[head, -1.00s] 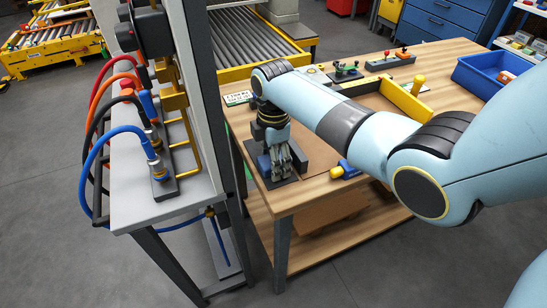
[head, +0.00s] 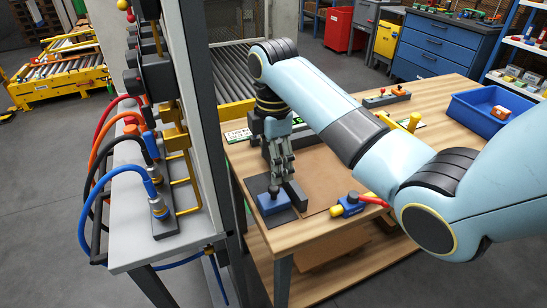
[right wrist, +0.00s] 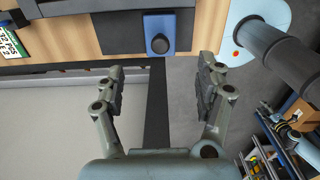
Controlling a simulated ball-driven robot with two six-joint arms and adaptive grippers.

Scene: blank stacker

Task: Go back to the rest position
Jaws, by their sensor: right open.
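My right gripper (head: 273,182) hangs fingers-down at the left end of the wooden workbench (head: 318,222). It is open and empty in the right wrist view (right wrist: 160,78), its fingers well apart. A blue block with a dark round knob (head: 272,204) sits on a dark mat near the bench's front left, just below the fingertips in the head view. The block also shows in the right wrist view (right wrist: 159,45), beyond the fingertips and apart from them. My left gripper is in neither view.
A hose rack with coloured hoses (head: 157,208) and a tall grey post (head: 196,90) stand close left of my right gripper. A blue and red tool with a yellow end (head: 350,206) lies on the bench. A blue bin (head: 470,118) stands at the bench's right.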

